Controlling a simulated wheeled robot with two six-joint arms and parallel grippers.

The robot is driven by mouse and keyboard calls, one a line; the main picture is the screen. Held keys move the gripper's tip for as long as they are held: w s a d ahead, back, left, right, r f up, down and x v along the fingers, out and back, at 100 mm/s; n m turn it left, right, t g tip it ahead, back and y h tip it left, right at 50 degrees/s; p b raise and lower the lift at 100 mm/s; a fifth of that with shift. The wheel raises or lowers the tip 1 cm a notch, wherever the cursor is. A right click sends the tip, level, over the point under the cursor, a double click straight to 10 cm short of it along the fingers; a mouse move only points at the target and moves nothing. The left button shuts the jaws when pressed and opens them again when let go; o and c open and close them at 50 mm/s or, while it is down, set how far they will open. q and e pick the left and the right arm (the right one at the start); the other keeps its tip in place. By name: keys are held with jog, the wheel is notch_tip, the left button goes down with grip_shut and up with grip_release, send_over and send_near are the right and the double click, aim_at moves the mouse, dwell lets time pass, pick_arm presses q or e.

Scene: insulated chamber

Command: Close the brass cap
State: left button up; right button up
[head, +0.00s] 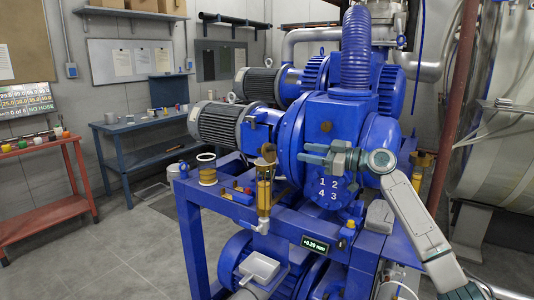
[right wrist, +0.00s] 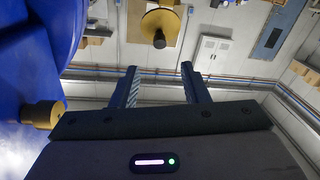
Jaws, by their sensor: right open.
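A brass cap (head: 267,152) sits tilted up at the top of an upright brass cylinder (head: 263,192) on the blue frame. In the right wrist view the cap appears as a brass disc with a round knob (right wrist: 160,28), ahead of the fingers and apart from them. My right gripper (head: 306,154) is open and empty, to the right of the cap in the head view, in front of the blue pump housing. Its two fingers also show in the right wrist view (right wrist: 160,82). My left gripper is not in view.
The big blue pump housing (head: 345,180) is close behind my right gripper. A brass plug (head: 326,127) sticks out of it. A brass-coloured spool-like can (head: 207,170) stands on the frame at left. A display (head: 315,244) is mounted on the frame's front.

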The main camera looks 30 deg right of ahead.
aim_at(275, 147)
jog(key=p+x, duration=0.3)
jog(key=x, duration=0.6)
jog(key=shift+r+p, duration=0.15)
jog(key=shift+p, duration=0.25)
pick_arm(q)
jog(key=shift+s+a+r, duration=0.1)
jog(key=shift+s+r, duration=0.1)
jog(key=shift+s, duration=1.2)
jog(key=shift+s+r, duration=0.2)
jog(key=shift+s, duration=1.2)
pick_arm(e)
jog(key=shift+w+a, duration=0.4)
jog(key=shift+w, duration=0.1)
jog(key=shift+c, duration=0.4)
grip_shut()
pick_arm(q)
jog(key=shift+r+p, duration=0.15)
jog(key=shift+p, duration=0.15)
